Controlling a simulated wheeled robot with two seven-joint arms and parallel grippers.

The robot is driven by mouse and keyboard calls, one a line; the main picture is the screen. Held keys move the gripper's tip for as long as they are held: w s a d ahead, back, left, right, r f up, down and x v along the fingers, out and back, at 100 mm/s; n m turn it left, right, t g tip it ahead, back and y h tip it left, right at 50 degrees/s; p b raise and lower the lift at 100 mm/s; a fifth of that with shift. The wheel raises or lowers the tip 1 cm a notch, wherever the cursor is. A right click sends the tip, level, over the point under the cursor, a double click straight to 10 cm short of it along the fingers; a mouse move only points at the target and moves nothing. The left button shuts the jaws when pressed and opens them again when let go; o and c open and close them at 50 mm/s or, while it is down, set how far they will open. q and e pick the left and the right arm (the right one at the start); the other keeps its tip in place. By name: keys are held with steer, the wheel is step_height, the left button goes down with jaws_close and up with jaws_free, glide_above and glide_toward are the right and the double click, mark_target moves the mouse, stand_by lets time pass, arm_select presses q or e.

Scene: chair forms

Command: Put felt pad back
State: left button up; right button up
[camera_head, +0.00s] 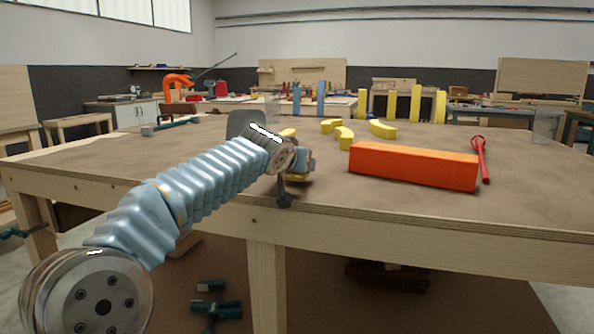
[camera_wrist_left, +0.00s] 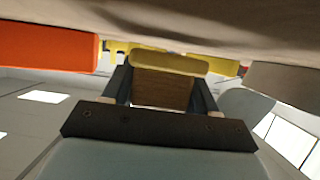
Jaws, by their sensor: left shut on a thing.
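My left gripper (camera_head: 290,182) is at the front edge of the wooden table, its arm coming in from the left. In the left wrist view its two dark fingers (camera_wrist_left: 162,86) are shut on a small block with a brown face (camera_wrist_left: 162,92) and a rounded yellow edge (camera_wrist_left: 168,62). I cannot tell whether this block is the felt pad; no other piece is clearly a felt pad. My right gripper is not in view.
A long orange block (camera_head: 413,165) lies right of my left gripper, with a red tool (camera_head: 481,157) beyond its end. Several curved yellow pieces (camera_head: 382,129) lie behind it. A grey curved form (camera_head: 240,122) stands behind my arm. The table's left part (camera_head: 110,162) is mostly clear.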

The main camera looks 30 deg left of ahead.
arm_select(q)
steer(key=shift+f, duration=0.5)
steer(key=shift+f, duration=0.15)
steer(key=o, duration=1.1)
steer(key=shift+o, duration=0.2)
steer(key=shift+s+d+r, duration=0.1)
steer(key=shift+s+r, duration=0.1)
steer(key=b+v, duration=0.1)
steer(key=v, duration=1)
steer(key=shift+s+d+r, duration=0.1)
steer(key=shift+s, duration=0.25)
